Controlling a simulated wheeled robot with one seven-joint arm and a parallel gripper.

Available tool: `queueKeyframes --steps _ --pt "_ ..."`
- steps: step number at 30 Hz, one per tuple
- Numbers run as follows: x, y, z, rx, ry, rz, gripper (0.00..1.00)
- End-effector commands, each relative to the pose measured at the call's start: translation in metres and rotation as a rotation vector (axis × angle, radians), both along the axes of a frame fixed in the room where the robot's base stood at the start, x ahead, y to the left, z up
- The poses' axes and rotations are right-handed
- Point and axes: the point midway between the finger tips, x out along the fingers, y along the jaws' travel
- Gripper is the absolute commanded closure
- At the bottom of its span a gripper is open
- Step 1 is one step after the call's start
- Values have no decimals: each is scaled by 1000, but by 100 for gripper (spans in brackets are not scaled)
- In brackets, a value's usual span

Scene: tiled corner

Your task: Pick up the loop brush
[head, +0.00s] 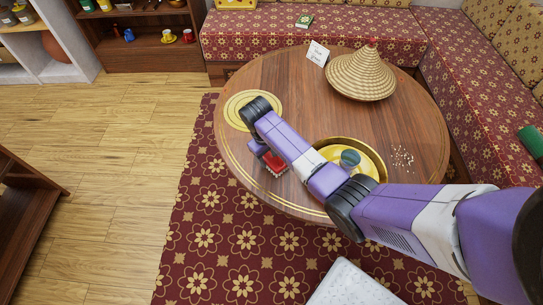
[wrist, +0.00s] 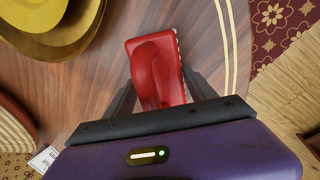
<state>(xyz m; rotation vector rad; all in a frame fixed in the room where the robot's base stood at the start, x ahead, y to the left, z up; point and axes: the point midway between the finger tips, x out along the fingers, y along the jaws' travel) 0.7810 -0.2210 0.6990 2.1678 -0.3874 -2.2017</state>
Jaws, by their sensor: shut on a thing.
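The loop brush (head: 275,163) is red with a pale bristle edge, at the front left part of the round wooden table (head: 310,75). In the wrist view the brush (wrist: 157,65) shows its smooth red handle between my two dark fingers. My gripper (wrist: 162,88) is shut on it; in the head view my gripper (head: 262,152) is partly hidden by my purple arm. I cannot tell whether the brush touches the tabletop or is just above it.
A brass tray (head: 378,163) with a small bowl (head: 350,159) is right of the brush. Crumbs (head: 402,158), a woven cone lid (head: 361,76), a card (head: 317,53) and a yellow round mat (head: 235,108) are on the table. Sofas stand behind and right.

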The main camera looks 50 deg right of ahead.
Motion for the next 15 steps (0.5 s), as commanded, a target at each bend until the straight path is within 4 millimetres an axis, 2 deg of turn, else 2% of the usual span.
queueKeyframes --steps 5,8,11,15 --pt "1 0 8 0 -2 0 80" --pt "1 0 19 0 -3 1 80" --pt "2 0 38 -1 -5 1 80" --pt "2 0 79 -3 -7 0 80"
